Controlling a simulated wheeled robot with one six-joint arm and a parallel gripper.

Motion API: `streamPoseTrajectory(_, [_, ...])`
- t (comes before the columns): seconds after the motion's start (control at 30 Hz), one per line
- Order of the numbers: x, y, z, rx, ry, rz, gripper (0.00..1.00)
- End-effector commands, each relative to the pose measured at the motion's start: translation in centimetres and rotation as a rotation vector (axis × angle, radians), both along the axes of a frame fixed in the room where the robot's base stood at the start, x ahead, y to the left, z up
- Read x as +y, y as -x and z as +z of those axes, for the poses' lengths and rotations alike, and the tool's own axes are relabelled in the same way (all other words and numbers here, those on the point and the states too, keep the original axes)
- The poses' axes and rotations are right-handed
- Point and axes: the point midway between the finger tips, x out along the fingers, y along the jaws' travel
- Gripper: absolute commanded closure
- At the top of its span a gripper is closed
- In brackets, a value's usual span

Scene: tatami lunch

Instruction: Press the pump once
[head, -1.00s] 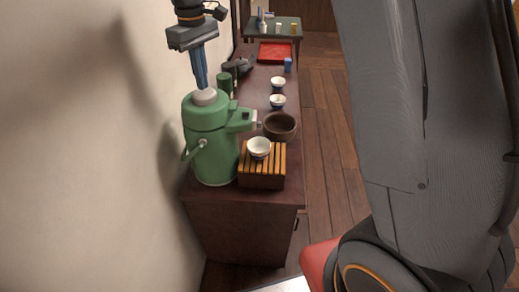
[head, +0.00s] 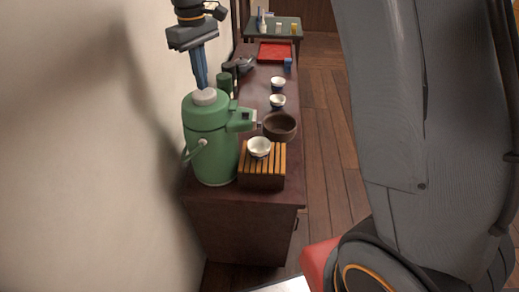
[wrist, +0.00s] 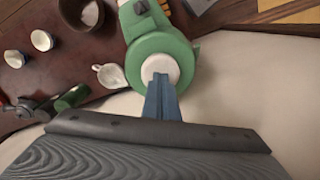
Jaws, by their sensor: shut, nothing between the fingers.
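A green pump pot (head: 212,150) stands upright on the near end of the dark wooden counter, its spout pointing right. Its round pale pump button (head: 205,97) is on top. My gripper (head: 201,86) points down with its blue fingers shut, and the fingertips are at the button. In the wrist view the shut fingers (wrist: 161,82) overlap the pale button (wrist: 160,64); they look in contact, but I cannot tell how far it is pressed. A white bowl (head: 259,147) with a dark pattern sits on a slatted wooden stand (head: 262,178) beside the pot, below the spout.
A brown bowl (head: 280,126) and two small cups (head: 278,101) stand farther back on the counter (head: 240,225). A dark green cylinder (head: 224,82) and a red tray (head: 275,52) lie beyond. The wall (head: 90,150) is close on the left.

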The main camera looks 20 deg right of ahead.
Motion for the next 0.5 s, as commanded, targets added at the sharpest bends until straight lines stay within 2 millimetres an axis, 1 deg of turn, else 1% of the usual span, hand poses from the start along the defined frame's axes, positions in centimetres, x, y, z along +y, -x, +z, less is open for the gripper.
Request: streamPoseTrajectory(0.5, [0.0,0.0,-1.3,0.000,0.000,0.000,1.00])
